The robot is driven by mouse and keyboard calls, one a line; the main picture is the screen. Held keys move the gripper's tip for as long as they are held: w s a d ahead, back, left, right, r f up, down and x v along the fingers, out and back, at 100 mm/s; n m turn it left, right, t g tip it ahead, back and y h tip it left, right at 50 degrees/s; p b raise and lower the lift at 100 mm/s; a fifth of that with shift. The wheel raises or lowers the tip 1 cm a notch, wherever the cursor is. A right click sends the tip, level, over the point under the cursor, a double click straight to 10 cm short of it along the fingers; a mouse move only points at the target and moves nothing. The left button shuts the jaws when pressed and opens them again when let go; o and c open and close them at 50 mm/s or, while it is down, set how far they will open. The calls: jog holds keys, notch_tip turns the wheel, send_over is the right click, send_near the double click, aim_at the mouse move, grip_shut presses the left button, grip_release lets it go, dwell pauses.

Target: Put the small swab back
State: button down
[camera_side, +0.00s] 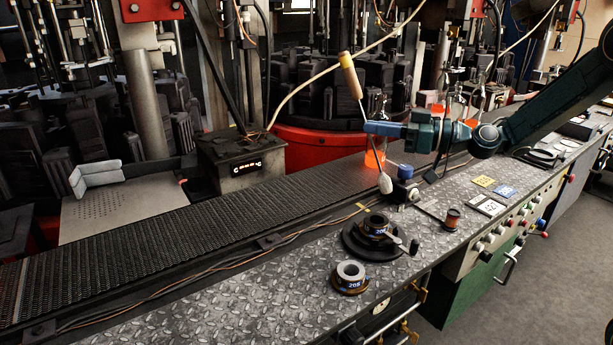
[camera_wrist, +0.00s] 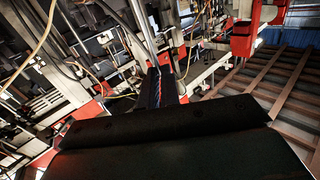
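The swab has a pale wooden handle (camera_side: 350,75) at its upper end, a thin metal rod and a white oval head (camera_side: 385,184) at its lower end. My gripper (camera_side: 370,128) is shut on the rod below the handle. The swab is tilted, handle up and to the left, head low near the bench edge by the belt. In the wrist view my fingers (camera_wrist: 162,88) show end-on with a thin rod (camera_wrist: 147,40) rising past them; the swab's head is hidden there. I cannot tell whether the head touches anything.
An orange jar (camera_side: 375,154) stands behind the swab. A small dark block with a blue top (camera_side: 405,172) is just right of the head. Dark round pieces (camera_side: 350,277) and a copper-coloured spool (camera_side: 453,217) stand on the metal bench (camera_side: 225,310). The black belt (camera_side: 200,225) is clear at left.

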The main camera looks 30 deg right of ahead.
jog(key=w+d+r+m+t+h, duration=0.1)
jog(key=w+d+r+h, duration=0.15)
jog(key=w+r, duration=0.2)
jog(key=w+d+r+m+t+h, duration=0.1)
jog(key=w+d+r+m, duration=0.1)
jog(key=w+d+r, duration=0.3)
notch_tip(320, 180, down, 18)
jog(key=w+a, duration=0.1)
dwell(0.8)
jog(key=shift+f, duration=0.2)
jog(key=shift+f, duration=1.9)
